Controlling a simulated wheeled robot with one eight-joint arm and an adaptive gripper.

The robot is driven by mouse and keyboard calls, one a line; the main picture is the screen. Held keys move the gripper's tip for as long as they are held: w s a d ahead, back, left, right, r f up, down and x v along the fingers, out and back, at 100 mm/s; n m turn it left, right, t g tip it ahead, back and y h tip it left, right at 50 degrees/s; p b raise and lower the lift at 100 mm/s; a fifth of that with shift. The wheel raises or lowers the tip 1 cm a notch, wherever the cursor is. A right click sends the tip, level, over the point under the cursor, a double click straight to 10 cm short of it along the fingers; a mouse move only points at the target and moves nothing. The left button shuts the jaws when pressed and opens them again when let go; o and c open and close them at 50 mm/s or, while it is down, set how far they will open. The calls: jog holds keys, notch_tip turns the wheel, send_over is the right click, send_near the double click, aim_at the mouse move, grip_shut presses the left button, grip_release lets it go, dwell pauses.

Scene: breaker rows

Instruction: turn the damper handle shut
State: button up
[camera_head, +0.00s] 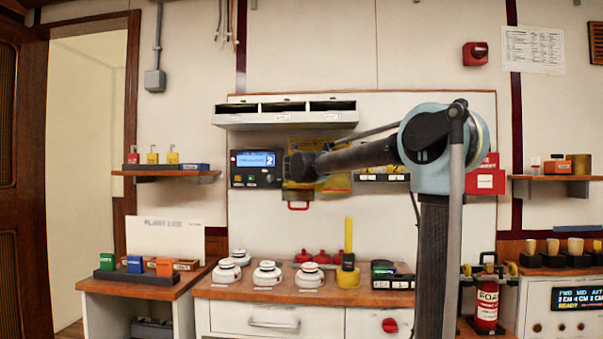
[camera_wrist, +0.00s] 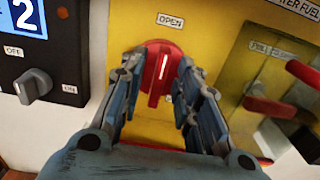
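A red rotary handle (camera_wrist: 160,68) with a white line is on a yellow panel (camera_wrist: 118,22) in the wrist view. An "OPEN" label is just above it, and the white line points up, tilted slightly right. I take it for the damper handle; no damper label is readable. My gripper (camera_wrist: 160,80) has its two fingers apart, one on each side of the handle. I cannot tell whether the fingertips touch it. In the head view my gripper (camera_head: 300,167) is in front of the yellow panel (camera_head: 334,184), and my arm hides the handle.
Left of the panel is a dark box with a blue display (camera_wrist: 24,16) and an OFF/ON knob (camera_wrist: 36,86). Close right are a clear cover and a red lever (camera_wrist: 268,107). Below, the counter (camera_head: 225,291) holds white and red round pieces.

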jog(key=shift+c, duration=0.2)
grip_shut()
jog(key=m, duration=0.6)
jog(key=shift+d+f+m, duration=0.1)
jog(key=shift+d+m, duration=0.05)
jog(key=shift+m, duration=0.15)
jog(key=m, duration=0.5)
jog(key=shift+d+f, duration=0.15)
jog(key=m, duration=0.6)
jog(key=shift+s+d+f, duration=0.1)
jog(key=shift+f, duration=0.1)
jog(key=shift+m, duration=0.3)
